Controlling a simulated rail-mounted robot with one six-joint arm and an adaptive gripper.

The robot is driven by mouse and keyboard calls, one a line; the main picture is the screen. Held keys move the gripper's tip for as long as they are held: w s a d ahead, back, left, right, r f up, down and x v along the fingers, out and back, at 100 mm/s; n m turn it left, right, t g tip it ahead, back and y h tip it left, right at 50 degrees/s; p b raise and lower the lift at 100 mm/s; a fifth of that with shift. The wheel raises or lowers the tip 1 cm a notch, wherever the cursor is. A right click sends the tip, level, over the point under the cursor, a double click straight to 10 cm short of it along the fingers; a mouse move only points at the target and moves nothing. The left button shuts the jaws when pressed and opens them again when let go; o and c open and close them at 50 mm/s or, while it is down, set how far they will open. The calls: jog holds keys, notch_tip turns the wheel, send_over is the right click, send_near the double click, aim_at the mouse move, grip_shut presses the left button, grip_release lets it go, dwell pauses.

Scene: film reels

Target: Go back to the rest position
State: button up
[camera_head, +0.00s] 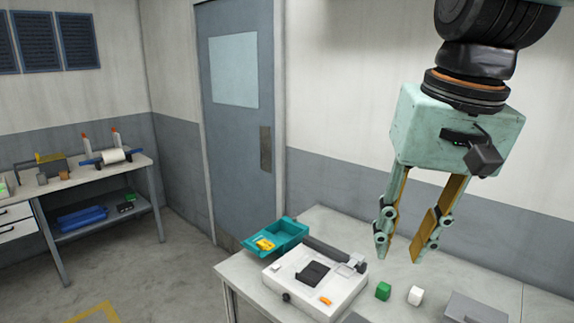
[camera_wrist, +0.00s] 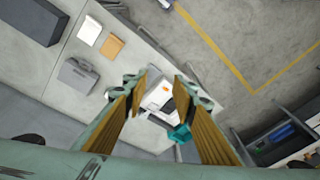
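My gripper (camera_head: 408,246) hangs over the table at the right in the head view, fingers pointing down. Its two fingers are apart with nothing between them. In the wrist view my gripper (camera_wrist: 160,82) also shows spread fingers, with the table far below. It touches nothing.
Below stands a grey table (camera_head: 245,269) with a white device (camera_head: 325,288), a teal tray (camera_head: 290,232) holding a yellow item, a green block (camera_head: 383,291) and a white block (camera_head: 415,295). A side bench (camera_head: 80,180) stands at the left. A door (camera_head: 236,130) is behind.

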jog(key=s+d+f+n+b, duration=0.1)
jog(key=s+f, duration=0.2)
jog(key=s, duration=0.4)
jog(key=s+d+f+t, duration=0.1)
jog(key=s+d+f, duration=0.1)
jog(key=s, duration=0.6)
jog(key=shift+f+n+t+h+b, duration=0.3)
jog(key=shift+f+n+b, duration=0.1)
jog(key=shift+f, duration=0.15)
jog(key=shift+c, duration=0.7)
